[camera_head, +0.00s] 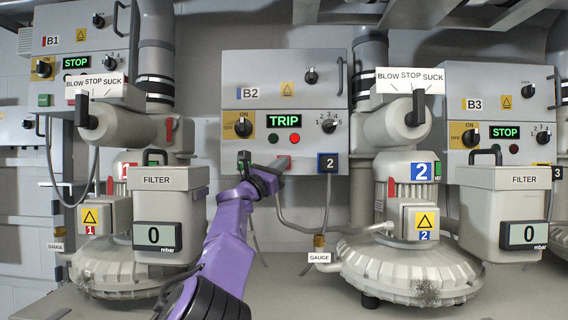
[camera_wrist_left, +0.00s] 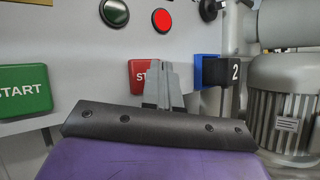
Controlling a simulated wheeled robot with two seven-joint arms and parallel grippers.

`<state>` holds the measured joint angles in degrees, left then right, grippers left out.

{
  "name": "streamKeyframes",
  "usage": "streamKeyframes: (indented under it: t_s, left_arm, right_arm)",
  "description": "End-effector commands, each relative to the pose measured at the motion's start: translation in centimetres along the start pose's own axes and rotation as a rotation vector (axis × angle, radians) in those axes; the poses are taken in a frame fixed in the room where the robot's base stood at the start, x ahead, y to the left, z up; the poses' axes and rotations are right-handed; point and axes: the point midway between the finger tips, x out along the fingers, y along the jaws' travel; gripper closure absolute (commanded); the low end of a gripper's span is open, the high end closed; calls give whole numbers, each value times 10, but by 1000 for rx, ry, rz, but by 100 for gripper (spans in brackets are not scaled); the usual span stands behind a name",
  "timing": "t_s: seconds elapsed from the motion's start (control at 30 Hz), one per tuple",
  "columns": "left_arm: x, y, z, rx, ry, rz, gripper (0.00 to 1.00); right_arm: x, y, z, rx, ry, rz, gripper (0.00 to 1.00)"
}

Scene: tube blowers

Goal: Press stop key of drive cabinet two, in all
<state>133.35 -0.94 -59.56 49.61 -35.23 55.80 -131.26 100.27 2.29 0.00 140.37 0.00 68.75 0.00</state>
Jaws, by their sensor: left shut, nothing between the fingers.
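Drive cabinet B2 (camera_head: 262,75) hangs on the wall in the middle of the head view. Its green display (camera_head: 284,120) reads TRIP. Its red stop key (camera_head: 284,164) sits at the lower edge, and it also shows in the left wrist view (camera_wrist_left: 137,76), its lettering partly covered by my fingers. The green START key (camera_wrist_left: 22,90) is to its left. My left gripper (camera_head: 268,172) is shut and empty, at the cabinet's lower front. In the left wrist view its fingers (camera_wrist_left: 158,80) stand in front of the stop key's right part. I cannot tell whether they touch it. My right gripper is not in view.
A blue block marked 2 (camera_head: 328,163) is close right of the stop key. A red lamp (camera_wrist_left: 162,20) is lit above it. Blower 2 (camera_head: 408,270) stands at right, a filter box (camera_head: 170,200) at left. Cabinets B1 (camera_head: 80,38) and B3 (camera_head: 500,90) flank B2.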

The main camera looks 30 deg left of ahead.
Motion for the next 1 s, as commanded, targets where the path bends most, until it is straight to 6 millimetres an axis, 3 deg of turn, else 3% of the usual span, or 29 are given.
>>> streamKeyframes:
  t_s: [0.57,1.0]
  left_arm:
    - [5,4,-3,1,0,1,100]
    - [1,1,-4,0,0,0,100]
  right_arm:
    - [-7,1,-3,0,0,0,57]
    - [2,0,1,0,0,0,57]
